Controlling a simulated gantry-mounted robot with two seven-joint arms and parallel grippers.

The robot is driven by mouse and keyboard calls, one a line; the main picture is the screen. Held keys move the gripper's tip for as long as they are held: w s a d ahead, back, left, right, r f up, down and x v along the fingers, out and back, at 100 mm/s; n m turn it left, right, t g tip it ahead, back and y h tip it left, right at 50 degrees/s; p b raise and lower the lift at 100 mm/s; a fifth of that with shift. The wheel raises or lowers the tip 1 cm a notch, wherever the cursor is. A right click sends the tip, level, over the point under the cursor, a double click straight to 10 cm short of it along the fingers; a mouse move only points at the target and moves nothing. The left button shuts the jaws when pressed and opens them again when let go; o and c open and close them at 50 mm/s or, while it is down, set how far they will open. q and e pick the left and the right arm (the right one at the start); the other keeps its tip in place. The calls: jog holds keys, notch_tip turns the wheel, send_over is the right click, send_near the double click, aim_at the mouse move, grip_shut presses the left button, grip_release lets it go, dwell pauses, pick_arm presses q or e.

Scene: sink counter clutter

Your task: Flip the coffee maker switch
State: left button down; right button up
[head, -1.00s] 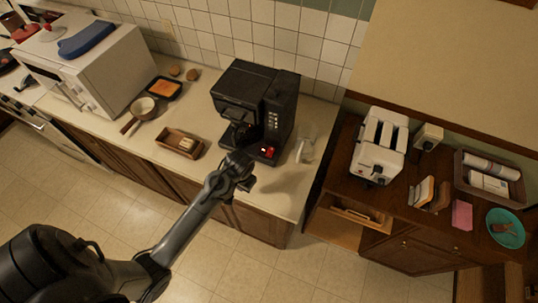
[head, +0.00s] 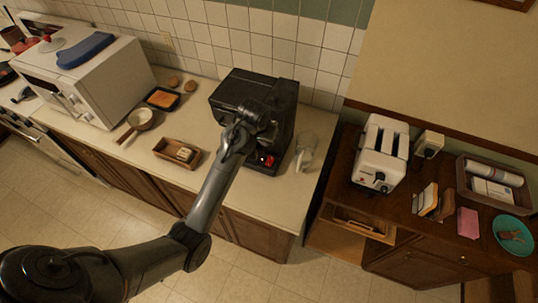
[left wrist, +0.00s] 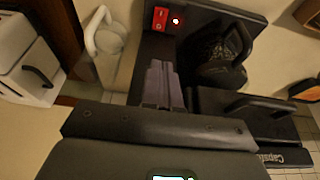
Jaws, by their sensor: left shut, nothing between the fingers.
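The black coffee maker (head: 284,100) stands on the counter against the tiled wall. Its red switch (head: 268,160) is low on its front right; in the left wrist view the red switch (left wrist: 160,19) is beside a small bright light. My left gripper (head: 261,117) is in front of the coffee maker, above the switch in the picture, and hides part of the machine's front. In the left wrist view its shut, empty fingers (left wrist: 162,84) point toward the switch area, apart from the switch. The dark carafe (left wrist: 218,65) sits beside them. My right gripper is not in view.
A wooden tray (head: 178,153), a pan (head: 139,119) and a white microwave (head: 100,80) are to the left. A toaster (head: 380,155) stands on the brown cabinet at right.

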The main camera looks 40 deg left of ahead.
pick_arm(q)
jog(key=shift+f, duration=0.1)
jog(key=p, duration=0.2)
send_near(270, 157)
jog(key=x, duration=0.5)
jog(key=shift+w, duration=0.1)
jog(key=shift+w+a+f, duration=0.1)
jog(key=shift+f, duration=0.6)
